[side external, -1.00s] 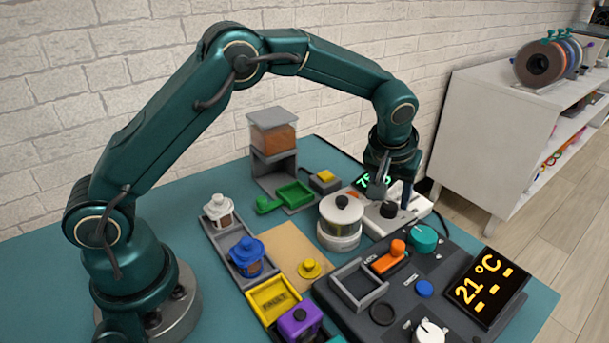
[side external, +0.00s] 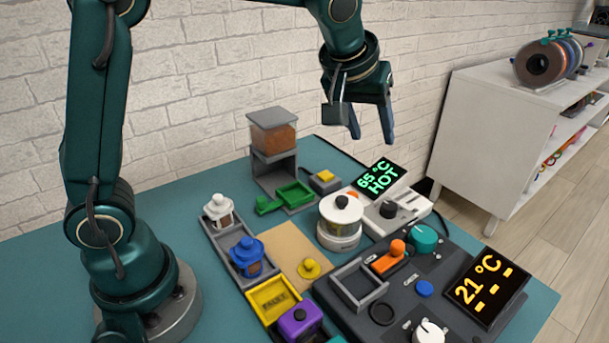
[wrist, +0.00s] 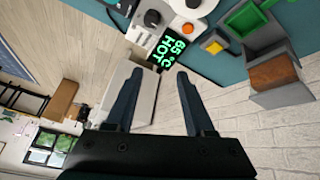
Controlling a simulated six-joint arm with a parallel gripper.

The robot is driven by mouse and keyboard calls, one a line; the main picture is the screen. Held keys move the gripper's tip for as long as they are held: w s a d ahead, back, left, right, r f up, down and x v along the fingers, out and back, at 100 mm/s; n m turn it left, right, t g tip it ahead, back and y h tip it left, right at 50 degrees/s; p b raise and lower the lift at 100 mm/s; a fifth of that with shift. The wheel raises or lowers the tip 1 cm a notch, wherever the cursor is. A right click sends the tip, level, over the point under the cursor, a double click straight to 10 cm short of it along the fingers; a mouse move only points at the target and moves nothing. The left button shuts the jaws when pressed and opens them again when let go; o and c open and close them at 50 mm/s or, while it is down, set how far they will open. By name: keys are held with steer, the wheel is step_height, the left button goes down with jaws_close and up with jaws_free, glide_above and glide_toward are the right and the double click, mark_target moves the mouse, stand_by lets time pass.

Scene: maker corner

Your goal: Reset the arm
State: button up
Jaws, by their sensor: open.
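My gripper (side external: 372,138) is open and empty, raised in the air above the back of the table in the side external view. Its two fingers (wrist: 158,95) are spread with nothing between them in the wrist view. Below it stands the white heater unit (side external: 387,222) with a black knob (side external: 388,209) and a display (side external: 379,177) reading 65 °C HOT in green. A white lidded pot (side external: 341,222) stands beside that unit. The gripper touches none of these.
A dark control panel (side external: 425,309) with an orange lever (side external: 389,258) and a 21 °C display (side external: 486,288) is at the front right. A dispenser (side external: 274,134) stands at the back. Small jars and a yellow tray (side external: 273,301) lie nearer my base. The air around the gripper is clear.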

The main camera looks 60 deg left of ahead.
steer(key=s+a+r+m+t, duration=0.1)
steer(key=s+a+r, duration=0.15)
steer(key=s, duration=0.95)
steer(key=s+d+f+m+g+h, duration=0.1)
steer(key=s+f+m, duration=0.3)
steer(key=s, duration=0.5)
steer(key=shift+d+f, duration=0.35)
steer(key=shift+f, duration=0.55)
